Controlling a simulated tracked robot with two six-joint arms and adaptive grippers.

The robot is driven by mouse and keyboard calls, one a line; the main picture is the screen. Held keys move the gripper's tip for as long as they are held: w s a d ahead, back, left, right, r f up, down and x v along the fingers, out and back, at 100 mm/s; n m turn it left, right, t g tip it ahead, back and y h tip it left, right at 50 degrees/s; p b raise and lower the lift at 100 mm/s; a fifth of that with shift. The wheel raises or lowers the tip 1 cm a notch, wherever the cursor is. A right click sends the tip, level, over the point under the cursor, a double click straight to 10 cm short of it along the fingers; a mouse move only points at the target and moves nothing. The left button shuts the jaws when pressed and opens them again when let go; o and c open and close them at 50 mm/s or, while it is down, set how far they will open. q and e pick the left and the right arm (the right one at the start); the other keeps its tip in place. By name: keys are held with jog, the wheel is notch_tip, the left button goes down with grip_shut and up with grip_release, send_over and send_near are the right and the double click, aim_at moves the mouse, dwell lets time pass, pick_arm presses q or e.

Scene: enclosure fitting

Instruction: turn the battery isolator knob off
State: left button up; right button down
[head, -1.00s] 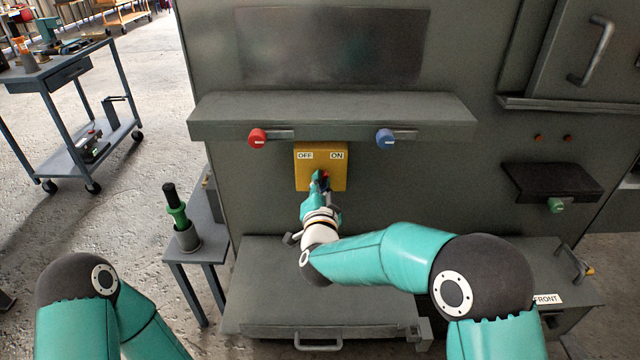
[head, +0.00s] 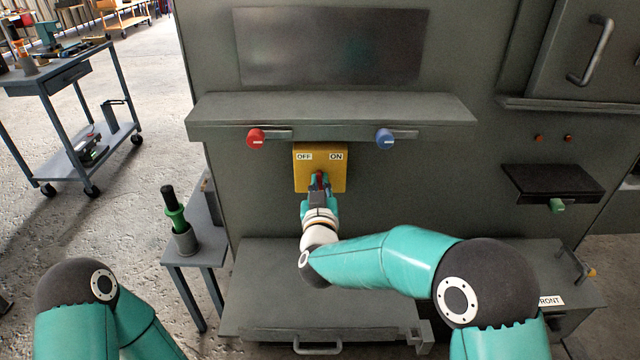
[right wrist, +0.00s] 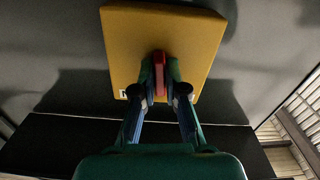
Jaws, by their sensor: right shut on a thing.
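The isolator is a yellow plate (head: 336,168) on the grey enclosure front, with an OFF label (head: 304,156) at upper left and an ON label (head: 336,156) at upper right. Its red knob (right wrist: 159,75) stands out from the plate in the right wrist view. My right gripper (right wrist: 160,82) has a finger on each side of the knob and is shut on it. In the head view the same gripper (head: 319,185) covers most of the knob, so its exact angle is hard to read. My left arm shows at lower left, but its gripper is out of view.
A grey ledge (head: 330,112) with a red knob (head: 255,138) and a blue knob (head: 385,139) juts out above the plate. A grey lower box (head: 262,275) sticks out below. A side stand (head: 206,240) holds a green-and-black tool (head: 173,212).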

jog(key=n, duration=0.3)
jog(key=shift+n+p, duration=0.3)
jog(key=shift+p, duration=0.1)
jog(key=shift+f+n+p, duration=0.1)
jog(key=shift+n+p, duration=0.35)
jog(key=shift+n, duration=1.45)
jog(key=c, duration=1.2)
grip_release()
jog(key=s, duration=1.2)
